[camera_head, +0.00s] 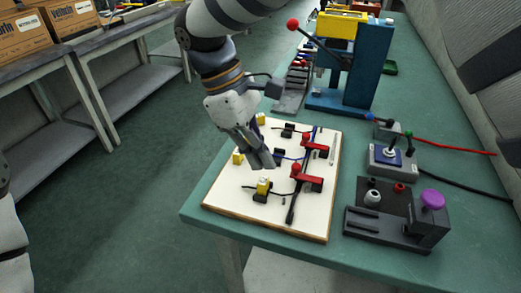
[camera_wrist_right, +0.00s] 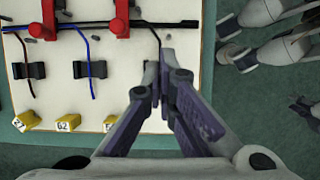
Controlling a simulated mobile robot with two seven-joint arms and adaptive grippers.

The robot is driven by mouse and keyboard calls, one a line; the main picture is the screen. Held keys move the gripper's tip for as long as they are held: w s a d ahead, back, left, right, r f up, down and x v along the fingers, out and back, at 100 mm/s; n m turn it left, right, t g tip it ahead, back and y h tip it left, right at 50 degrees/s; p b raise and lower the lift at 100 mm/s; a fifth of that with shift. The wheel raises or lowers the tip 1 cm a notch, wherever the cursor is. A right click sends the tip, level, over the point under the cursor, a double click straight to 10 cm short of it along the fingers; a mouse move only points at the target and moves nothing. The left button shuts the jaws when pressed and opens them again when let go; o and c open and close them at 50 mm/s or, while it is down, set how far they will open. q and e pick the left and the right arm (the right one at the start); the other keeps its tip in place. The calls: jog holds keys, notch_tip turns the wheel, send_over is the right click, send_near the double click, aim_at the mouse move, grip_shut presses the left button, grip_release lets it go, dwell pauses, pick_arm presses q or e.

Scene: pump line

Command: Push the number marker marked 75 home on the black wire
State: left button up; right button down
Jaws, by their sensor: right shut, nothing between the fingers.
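A cream board (camera_head: 228,212) on the green bench carries thin wires, black clips and yellow markers. The near black wire (camera_head: 277,193) runs through the near clip, where one yellow marker (camera_head: 263,185) sits. I cannot read its number in the head view. The wrist view shows a marker reading 62 (camera_wrist_right: 69,123), another (camera_wrist_right: 27,121) with a number like 27, and a third (camera_wrist_right: 110,121) partly hidden by my gripper. I cannot make out 75. My right gripper (camera_head: 263,161) is shut and empty, low over the board; its fingertips (camera_wrist_right: 166,58) show beside a black wire (camera_wrist_right: 152,28).
Red clamps (camera_head: 309,182) stand on the board's right half. To the right are a dark fixture with a purple knob (camera_head: 433,199) and a grey box (camera_head: 391,159). A blue press (camera_head: 367,65) stands behind. The aisle floor at left is free.

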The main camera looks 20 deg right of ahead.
aim_at(266, 181)
jog(key=shift+f, duration=1.95)
jog(key=shift+r, duration=0.1)
notch_tip(266, 181, up, 2)
jog(key=shift+r, duration=2.7)
